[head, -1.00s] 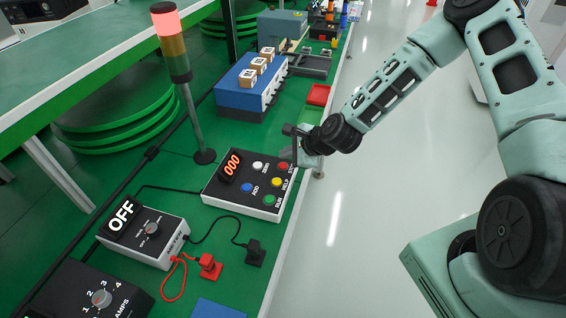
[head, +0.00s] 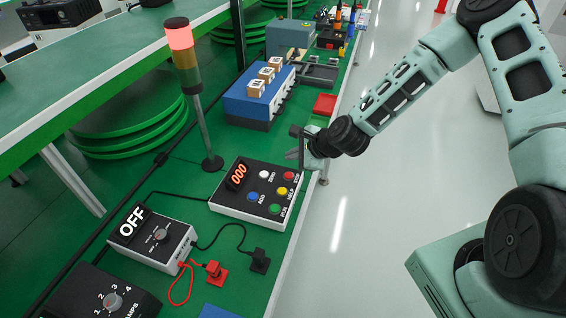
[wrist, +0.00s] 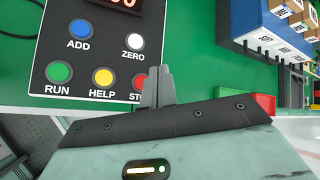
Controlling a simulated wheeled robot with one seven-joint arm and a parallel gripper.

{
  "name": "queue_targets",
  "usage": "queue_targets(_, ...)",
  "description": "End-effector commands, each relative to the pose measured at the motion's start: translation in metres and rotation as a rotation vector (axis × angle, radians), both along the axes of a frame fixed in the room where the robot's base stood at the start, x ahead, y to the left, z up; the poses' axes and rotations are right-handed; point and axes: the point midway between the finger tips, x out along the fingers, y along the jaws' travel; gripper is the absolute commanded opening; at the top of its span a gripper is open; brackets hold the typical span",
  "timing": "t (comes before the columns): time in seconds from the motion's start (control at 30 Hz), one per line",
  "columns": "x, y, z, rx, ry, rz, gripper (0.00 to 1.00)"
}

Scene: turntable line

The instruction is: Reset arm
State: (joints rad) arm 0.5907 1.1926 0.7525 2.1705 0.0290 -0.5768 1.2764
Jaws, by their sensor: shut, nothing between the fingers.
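My gripper (head: 296,154) is at the right edge of the button box, beside the red STOP button, with its fingers together and empty. In the wrist view the closed fingers (wrist: 156,86) partly cover the STOP button (wrist: 139,90). I cannot tell whether they touch it. My arm reaches in from the upper right.
A signal tower (head: 179,36) with a lit red top stands behind the box. A blue block (head: 247,109) carrying small cartons and a red tray (head: 325,104) are farther along the green bench. A box marked OFF (head: 140,242) is nearer.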

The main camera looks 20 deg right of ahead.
Motion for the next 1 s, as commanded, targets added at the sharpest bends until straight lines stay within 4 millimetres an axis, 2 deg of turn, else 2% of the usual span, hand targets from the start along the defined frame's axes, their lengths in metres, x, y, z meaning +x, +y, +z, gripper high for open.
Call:
queue_targets(0.2, 0.0, 0.001, 0.001, -0.003, -0.001, 0.006, 0.0)
queue_targets(0.37, -0.018, 0.025, 0.019, -0.11, -0.02, 0.206, 0.0)
queue_targets(0.5, -0.055, 0.057, 0.048, -0.288, -0.053, 0.547, 0.0)
queue_targets(0.7, -0.12, 0.087, 0.095, -0.536, -0.109, 1.041, 0.0)
queue_targets(0.83, -0.165, 0.095, 0.127, -0.673, -0.149, 1.336, 0.0)
queue_targets(1.0, -0.226, 0.095, 0.171, -0.823, -0.207, 1.699, 0.0)
